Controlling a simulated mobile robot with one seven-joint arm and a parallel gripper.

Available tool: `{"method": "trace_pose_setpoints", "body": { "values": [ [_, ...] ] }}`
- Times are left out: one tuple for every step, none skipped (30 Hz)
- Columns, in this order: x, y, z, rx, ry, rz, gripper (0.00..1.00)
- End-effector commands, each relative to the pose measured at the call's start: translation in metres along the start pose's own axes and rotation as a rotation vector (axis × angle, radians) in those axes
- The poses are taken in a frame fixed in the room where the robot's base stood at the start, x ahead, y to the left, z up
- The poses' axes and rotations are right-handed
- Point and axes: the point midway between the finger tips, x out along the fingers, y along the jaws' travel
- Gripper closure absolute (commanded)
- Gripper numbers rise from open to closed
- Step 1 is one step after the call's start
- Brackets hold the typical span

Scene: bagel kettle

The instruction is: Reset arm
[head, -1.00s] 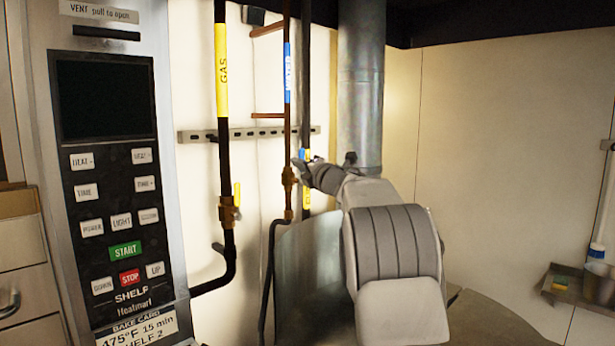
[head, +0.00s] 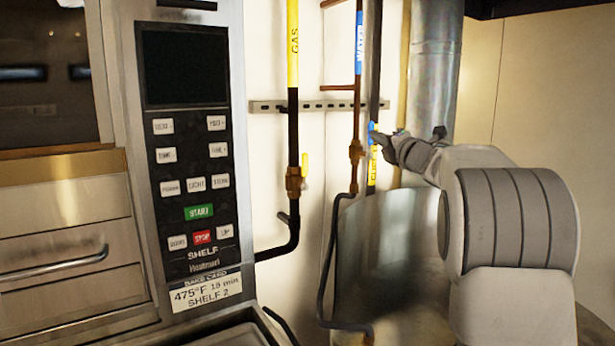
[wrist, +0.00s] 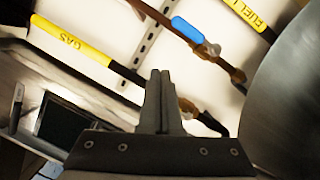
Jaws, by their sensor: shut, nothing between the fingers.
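My gripper (head: 383,136) is at the end of my arm, small and partly hard to make out in the head view, in front of the pipes on the back wall. In the wrist view the two fingers of my gripper (wrist: 160,100) are together with nothing between them. They point toward the wall pipes. A blue valve handle (wrist: 187,30) on the copper water pipe is apart from the fingers.
The gas pipe (head: 293,110) with a yellow label runs down the wall, right of the oven control panel (head: 188,130). The copper water pipe (head: 356,100) and a fuel pipe stand beside it. A grey metal cylinder (head: 390,240) stands below my arm. A wide duct (head: 434,70) rises behind.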

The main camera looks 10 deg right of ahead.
Motion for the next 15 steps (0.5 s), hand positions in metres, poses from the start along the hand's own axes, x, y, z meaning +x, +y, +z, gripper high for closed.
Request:
{"method": "trace_pose_setpoints", "body": {
  "values": [
    [-0.003, 0.005, 0.001, 0.022, -0.013, -0.003, 1.00],
    [-0.005, 0.008, 0.002, 0.044, -0.027, -0.009, 1.00],
    [-0.010, 0.012, 0.003, 0.083, -0.050, -0.020, 1.00],
    [-0.015, 0.017, 0.003, 0.120, -0.072, -0.029, 1.00],
    [-0.020, 0.021, 0.004, 0.164, -0.096, -0.041, 1.00],
    [-0.029, 0.026, 0.004, 0.232, -0.133, -0.060, 1.00],
    [-0.037, 0.029, 0.004, 0.289, -0.162, -0.077, 1.00],
    [-0.046, 0.031, 0.003, 0.348, -0.192, -0.096, 1.00],
    [-0.058, 0.033, 0.000, 0.430, -0.231, -0.121, 1.00],
    [-0.068, 0.034, -0.003, 0.491, -0.258, -0.141, 1.00],
    [-0.078, 0.034, -0.007, 0.552, -0.285, -0.162, 1.00],
    [-0.092, 0.033, -0.013, 0.634, -0.318, -0.191, 1.00],
    [-0.104, 0.031, -0.019, 0.694, -0.344, -0.214, 1.00],
    [-0.115, 0.030, -0.025, 0.755, -0.368, -0.237, 1.00],
    [-0.131, 0.027, -0.035, 0.834, -0.399, -0.270, 1.00]
  ]
}}
